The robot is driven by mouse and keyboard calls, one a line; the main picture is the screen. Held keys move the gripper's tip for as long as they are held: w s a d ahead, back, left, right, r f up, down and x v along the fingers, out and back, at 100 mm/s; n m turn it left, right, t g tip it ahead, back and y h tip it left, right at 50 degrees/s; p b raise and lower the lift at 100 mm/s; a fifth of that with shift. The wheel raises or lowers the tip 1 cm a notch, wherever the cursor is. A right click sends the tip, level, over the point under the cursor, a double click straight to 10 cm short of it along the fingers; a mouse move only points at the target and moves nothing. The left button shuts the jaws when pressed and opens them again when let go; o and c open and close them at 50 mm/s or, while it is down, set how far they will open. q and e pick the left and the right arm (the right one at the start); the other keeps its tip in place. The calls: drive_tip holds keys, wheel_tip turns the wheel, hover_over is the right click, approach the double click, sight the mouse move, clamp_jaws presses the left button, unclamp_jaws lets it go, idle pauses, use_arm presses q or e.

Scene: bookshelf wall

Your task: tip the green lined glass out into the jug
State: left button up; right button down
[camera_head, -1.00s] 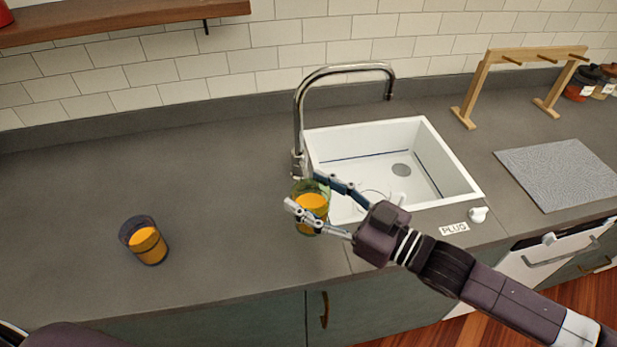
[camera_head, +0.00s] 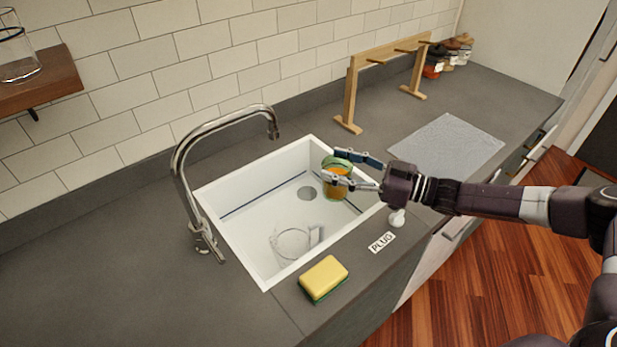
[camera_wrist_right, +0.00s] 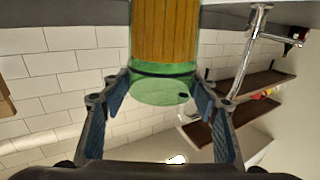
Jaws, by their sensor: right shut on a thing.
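The green lined glass (camera_head: 336,188) holds an orange liquid and looks nearly upright above the right part of the sink. My right gripper (camera_head: 332,167) is shut around it, with a finger on each side. In the right wrist view the green glass (camera_wrist_right: 165,85) shows between the blue finger pads, its orange contents visible through the wall. A clear glass vessel with a handle, which looks like the jug (camera_head: 290,245), stands in the near left part of the sink, apart from the held glass. My left gripper is out of view.
The white sink (camera_head: 242,235) has a tall curved tap (camera_head: 180,165) on its left. A yellow sponge (camera_head: 324,277) lies on the front counter. A wooden rack (camera_head: 350,95) and grey mat (camera_head: 448,146) are beyond. A clear glass container (camera_head: 18,65) stands on the shelf.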

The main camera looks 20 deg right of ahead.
drive_tip(key=shift+w+r, duration=0.1)
drive_tip(key=shift+r, duration=0.1)
drive_tip(key=shift+a, duration=0.15)
drive_tip(key=shift+a+n+p, duration=0.3)
drive_tip(key=shift+a+p, duration=0.05)
drive_tip(key=shift+p, duration=0.15)
drive_tip(key=shift+s+a+f+n+h+p, duration=0.25)
drive_tip(key=shift+s+a+n+h+p, duration=0.2)
drive_tip(key=shift+a+n+h, duration=0.1)
drive_tip(key=a+f+n+h, duration=0.1)
drive_tip(key=a, duration=0.1)
drive_tip(key=s+a+f+n+g+h, duration=0.1)
drive_tip(key=a+f+n, duration=0.1)
drive_tip(key=s+a+f+n+h, duration=0.1)
drive_tip(key=a+f+n, duration=0.1)
drive_tip(key=shift+s+a+f, duration=0.25)
drive_tip(key=shift+a, duration=0.15)
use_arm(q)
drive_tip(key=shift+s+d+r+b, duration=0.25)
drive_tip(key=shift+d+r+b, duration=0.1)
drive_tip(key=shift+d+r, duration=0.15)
use_arm(e)
drive_tip(key=shift+w, duration=0.1)
